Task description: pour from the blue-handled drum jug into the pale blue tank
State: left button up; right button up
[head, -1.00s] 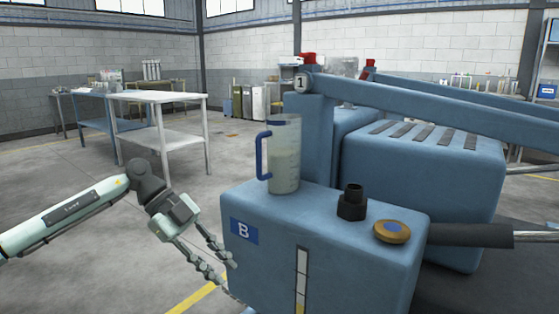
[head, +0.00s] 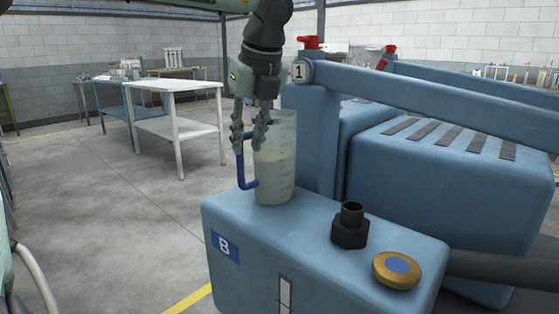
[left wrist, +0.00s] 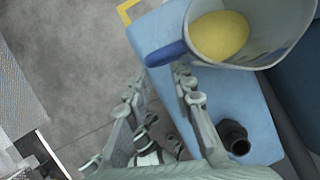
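The clear drum jug (head: 276,165) with its blue handle (head: 246,181) stands upright on top of the pale blue tank (head: 325,225), marked B. The left wrist view looks into the jug (left wrist: 253,15), which holds yellow liquid (left wrist: 220,36). My left gripper (head: 248,132) points down at the handle's upper part. In the left wrist view its fingers are apart (left wrist: 160,88), with the handle (left wrist: 166,53) just beyond their tips; I cannot tell whether they touch it. The tank's black filler neck (head: 351,225) stands open right of the jug. My right gripper is not in view.
A gold cap (head: 397,269) with a blue centre sits on the tank right of the neck. A blue beam (head: 430,105) and a larger blue housing (head: 425,180) stand behind. A white table (head: 178,90) is at back left. The floor left of the tank is clear.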

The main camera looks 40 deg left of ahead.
aim_at(242, 158)
pick_arm(q)
jog(key=x, duration=0.2)
jog(key=p+x, duration=0.1)
jog(key=x, duration=0.4)
jog(key=shift+s+a+f, duration=0.15)
jog(key=shift+s+f, duration=0.1)
jog(key=shift+s, duration=0.15)
grip_shut()
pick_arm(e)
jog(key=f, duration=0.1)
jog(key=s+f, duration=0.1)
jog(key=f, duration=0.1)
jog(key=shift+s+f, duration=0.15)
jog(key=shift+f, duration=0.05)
pick_arm(q)
jog(key=shift+w+r, duration=0.1)
